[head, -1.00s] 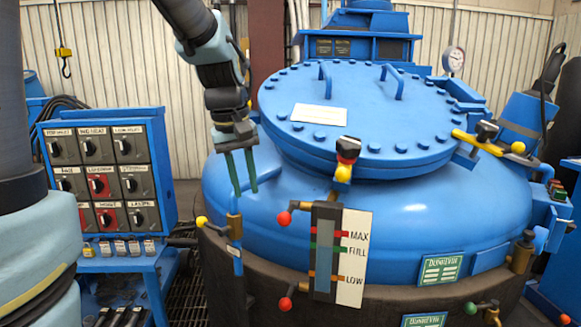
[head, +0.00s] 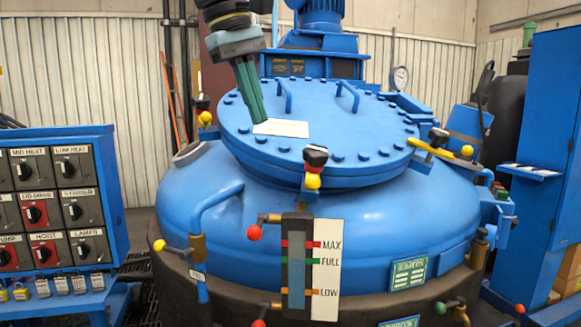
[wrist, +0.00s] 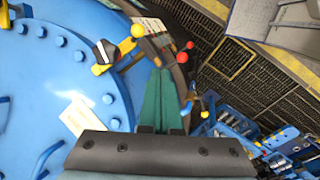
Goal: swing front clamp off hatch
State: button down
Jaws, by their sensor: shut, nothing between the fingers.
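The round blue hatch (head: 330,120) is shut on top of the vessel, with a white label and two handles. The front clamp (head: 314,168) sits at its near rim, with a dark knob above a yellow ball. In the wrist view the front clamp (wrist: 103,55) is at the upper left, its yellow arm and ball left of my fingers. My gripper (head: 262,118) is shut and empty, in front of the hatch's left part in the head view, apart from the clamp. In the wrist view its green fingers (wrist: 161,78) are together.
Another clamp (head: 437,145) is at the hatch's right rim, and a yellow ball (head: 205,118) shows at its left. A level gauge (head: 297,265) with red-ball valves stands below the front clamp. A switch panel (head: 55,200) is at left.

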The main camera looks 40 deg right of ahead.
jog(key=s+d+f+p, duration=0.2)
jog(key=d+f, duration=0.4)
jog(key=f, duration=0.4)
jog(key=shift+d+f+p, duration=0.25)
jog(key=shift+p, duration=0.4)
